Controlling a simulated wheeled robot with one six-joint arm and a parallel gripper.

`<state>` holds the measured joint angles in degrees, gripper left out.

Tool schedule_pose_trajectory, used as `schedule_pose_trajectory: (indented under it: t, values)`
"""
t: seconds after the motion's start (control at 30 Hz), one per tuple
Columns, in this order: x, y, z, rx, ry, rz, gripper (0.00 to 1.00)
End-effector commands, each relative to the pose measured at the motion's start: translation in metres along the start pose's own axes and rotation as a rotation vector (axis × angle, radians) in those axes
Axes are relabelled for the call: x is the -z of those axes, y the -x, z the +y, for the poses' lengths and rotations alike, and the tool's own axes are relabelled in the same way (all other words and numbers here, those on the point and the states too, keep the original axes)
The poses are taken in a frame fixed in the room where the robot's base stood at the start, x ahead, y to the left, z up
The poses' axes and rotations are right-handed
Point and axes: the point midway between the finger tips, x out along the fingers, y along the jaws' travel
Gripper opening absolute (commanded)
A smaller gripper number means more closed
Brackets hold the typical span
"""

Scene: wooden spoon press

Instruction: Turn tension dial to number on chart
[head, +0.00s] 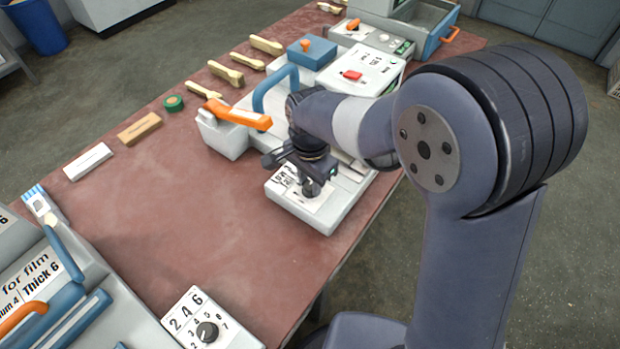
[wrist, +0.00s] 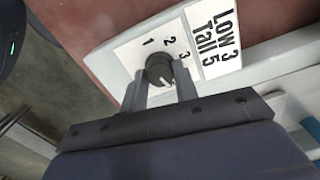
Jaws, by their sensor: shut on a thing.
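My gripper (head: 312,188) reaches down over the white front panel of a machine at mid-table. In the wrist view its two fingers (wrist: 161,88) are shut on a dark round dial (wrist: 159,68). The numbers 1, 2 and 3 show around this dial; the rest of its scale is hidden. A pale mark shows on the knob's lower right, but its exact setting is unclear. A chart (wrist: 222,42) beside it reads "Low 3, Tall 5". Another dial (head: 207,332) with a numbered scale stands at the bottom of the head view. A film chart (head: 30,282), partly cut off, shows "Thick 6".
An orange-handled lever (head: 238,114) and a blue handle (head: 275,90) rise close behind my gripper. The red tabletop (head: 190,215) is clear left of the machine.

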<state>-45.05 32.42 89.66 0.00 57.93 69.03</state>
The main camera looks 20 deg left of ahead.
Motion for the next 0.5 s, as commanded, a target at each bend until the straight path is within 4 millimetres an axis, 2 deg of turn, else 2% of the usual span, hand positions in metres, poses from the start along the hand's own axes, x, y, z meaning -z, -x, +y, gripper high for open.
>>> schedule_pose_trajectory:
  t: [0.23,0.5]
  values:
    - [0.0000,0.0000,0.0000,0.000,-0.159,0.000,0.06]
    - [0.0000,0.0000,-0.0001,0.001,-0.251,0.000,0.06]
